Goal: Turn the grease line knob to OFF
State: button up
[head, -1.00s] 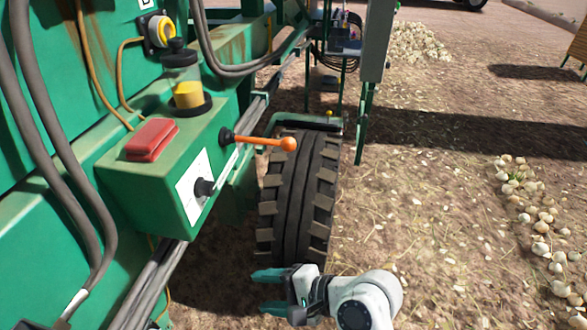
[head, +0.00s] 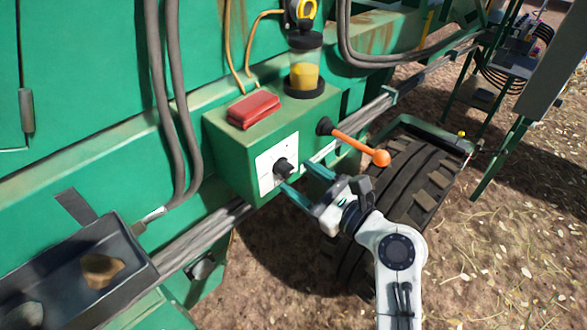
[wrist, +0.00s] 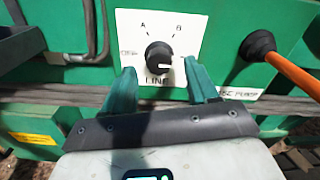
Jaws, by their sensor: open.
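The black grease line knob (head: 284,167) sits on a white label plate (head: 267,172) on the front of a green box. In the wrist view the knob (wrist: 159,55) shows a white mark pointing right. The plate reads "OFF" at left, "A" and "B" above and "LINE" below. My gripper (head: 297,180) is open, its teal fingers pointing at the plate just below and right of the knob. In the wrist view my gripper (wrist: 160,72) has one finger either side of the knob's lower part. Whether they touch it I cannot tell.
An orange-tipped lever (head: 360,149) sticks out right of the knob, close to my gripper. A tyre (head: 410,180) stands at right, a dark tray (head: 75,275) at lower left.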

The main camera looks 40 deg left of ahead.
aim_at(290, 173)
jog(key=shift+w+a, duration=0.1)
jog(key=shift+a, duration=1.6)
jog(key=shift+c, duration=0.4)
jog(key=c, duration=1)
